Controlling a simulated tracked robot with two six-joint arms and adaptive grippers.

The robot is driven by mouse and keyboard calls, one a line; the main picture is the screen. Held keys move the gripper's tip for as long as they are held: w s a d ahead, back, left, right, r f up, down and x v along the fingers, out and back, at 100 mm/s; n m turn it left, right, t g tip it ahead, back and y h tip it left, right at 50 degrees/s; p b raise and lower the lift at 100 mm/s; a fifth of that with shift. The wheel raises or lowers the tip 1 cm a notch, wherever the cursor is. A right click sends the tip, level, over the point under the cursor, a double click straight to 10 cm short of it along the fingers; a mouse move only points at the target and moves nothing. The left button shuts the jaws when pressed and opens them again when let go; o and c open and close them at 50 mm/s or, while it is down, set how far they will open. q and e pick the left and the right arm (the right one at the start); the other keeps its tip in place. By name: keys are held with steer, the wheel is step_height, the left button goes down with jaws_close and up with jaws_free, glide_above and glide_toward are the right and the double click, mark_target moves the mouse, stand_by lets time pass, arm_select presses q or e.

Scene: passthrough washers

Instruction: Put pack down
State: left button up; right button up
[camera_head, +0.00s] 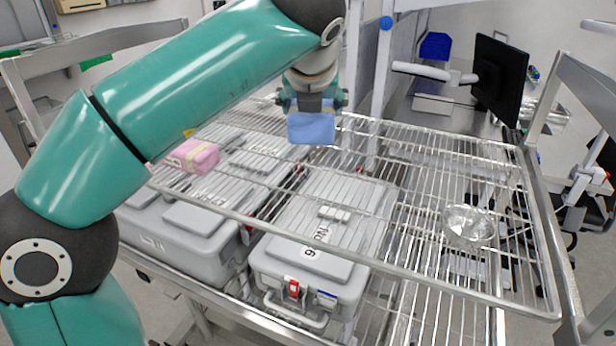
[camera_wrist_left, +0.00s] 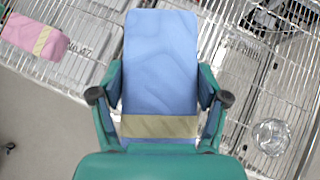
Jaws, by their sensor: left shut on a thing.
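A blue pack (camera_head: 311,128) is held by my left gripper (camera_head: 312,103) over the wire shelf (camera_head: 420,140). In the left wrist view the blue pack (camera_wrist_left: 160,62) with a tan band sits between the two fingers of my left gripper (camera_wrist_left: 160,98), which is shut on it. The pack appears to be above the shelf, but the exact gap cannot be told. A pink pack (camera_head: 193,156) with a pale band lies on the shelf to the left. It also shows in the left wrist view (camera_wrist_left: 34,36). My right gripper is in neither view.
A clear round bowl (camera_head: 468,226) stands on the shelf at the right. Grey lidded containers (camera_head: 312,262) stand on a level under the wire shelf. A monitor (camera_head: 499,80) is behind at the right. The shelf between the blue pack and the bowl is clear.

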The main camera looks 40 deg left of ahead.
arm_select(q)
steer(key=f+b, duration=0.1)
steer(key=f, duration=0.6)
steer(key=f+b, duration=0.1)
steer(key=f, duration=0.7)
steer(key=shift+s+a+f, duration=0.1)
steer(key=shift+s+a, duration=0.05)
steer(key=shift+a, duration=0.05)
steer(key=shift+f, duration=0.1)
steer(key=o, duration=1.4)
steer(key=v, duration=1.2)
